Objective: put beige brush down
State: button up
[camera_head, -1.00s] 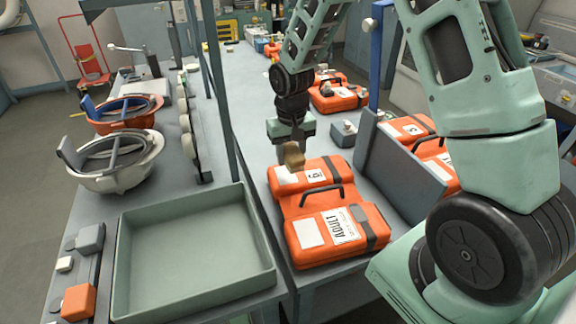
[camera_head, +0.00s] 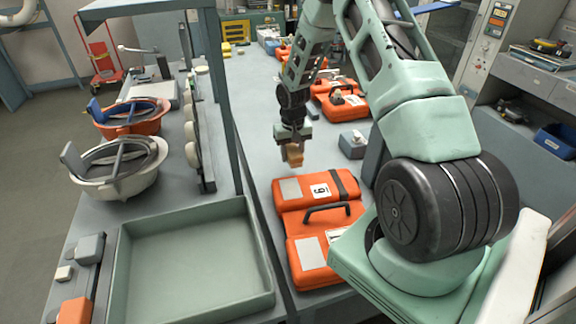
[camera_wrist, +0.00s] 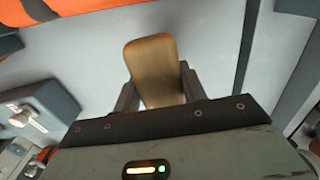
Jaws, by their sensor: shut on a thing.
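The beige brush (camera_head: 294,154) is held in my gripper (camera_head: 293,148), above the grey bench and just behind the nearest orange case. In the wrist view the brush (camera_wrist: 154,68) shows as a tan block with rounded corners, clasped between the two dark fingers of my gripper (camera_wrist: 160,88). Bare grey bench surface (camera_wrist: 205,45) shows around it. The height of the brush over the bench is hard to tell.
Orange cases (camera_head: 318,215) lie in front of the gripper, and more orange cases (camera_head: 340,104) stand farther back. A small grey box (camera_head: 352,144) is to the right. An empty green-grey tray (camera_head: 195,262) is at front left. A blue-grey post (camera_head: 222,90) rises left of the gripper.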

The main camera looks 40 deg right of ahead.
notch_tip(320, 180, down, 6)
jog(key=shift+r+p, duration=0.25)
jog(key=shift+p, duration=0.6)
jog(key=shift+f, duration=0.2)
jog(key=shift+s+f+b, duration=0.1)
jog(key=shift+f+b, duration=0.3)
jog(key=shift+b, duration=0.05)
